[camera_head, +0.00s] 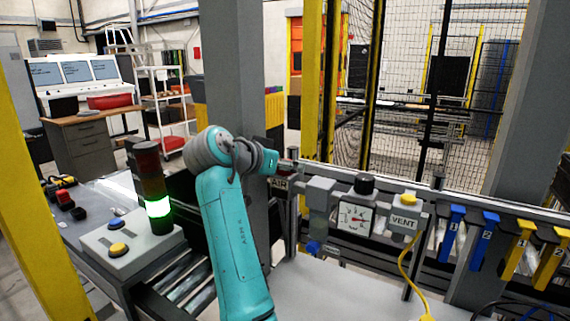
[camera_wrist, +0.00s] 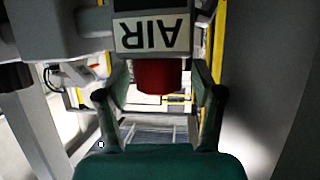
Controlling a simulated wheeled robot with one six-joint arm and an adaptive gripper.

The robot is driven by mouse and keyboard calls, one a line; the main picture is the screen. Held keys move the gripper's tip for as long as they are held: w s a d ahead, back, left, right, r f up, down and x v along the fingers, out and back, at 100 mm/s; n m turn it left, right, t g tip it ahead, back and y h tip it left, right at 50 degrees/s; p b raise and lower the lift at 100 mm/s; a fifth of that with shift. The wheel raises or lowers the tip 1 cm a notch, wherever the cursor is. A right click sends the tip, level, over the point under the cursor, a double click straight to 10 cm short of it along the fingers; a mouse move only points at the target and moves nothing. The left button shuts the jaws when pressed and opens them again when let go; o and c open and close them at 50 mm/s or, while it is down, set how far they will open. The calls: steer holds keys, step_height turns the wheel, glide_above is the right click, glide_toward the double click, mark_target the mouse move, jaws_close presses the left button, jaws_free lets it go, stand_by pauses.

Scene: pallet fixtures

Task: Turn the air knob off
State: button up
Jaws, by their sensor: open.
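The air knob is a red cylinder (camera_wrist: 163,77) in the wrist view, right beside the white AIR label (camera_wrist: 150,34), which appears upside down. My gripper (camera_wrist: 160,82) is open, with one finger on each side of the red knob. A gap shows between each finger and the knob, so I cannot see any contact. In the head view the AIR label (camera_head: 280,183) is partly visible below my wrist. The red knob and the fingertips are hard to make out there.
Right of the AIR label are a pressure gauge (camera_head: 355,218) with a black knob on top, a VENT box (camera_head: 404,222) with a yellow button, and blue and yellow numbered levers. A signal tower (camera_head: 152,190) lit green stands left of my arm. A grey post rises behind my wrist.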

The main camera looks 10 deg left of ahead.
step_height(320, 180, up, 10)
steer(key=shift+f, duration=0.1)
stand_by(0.4)
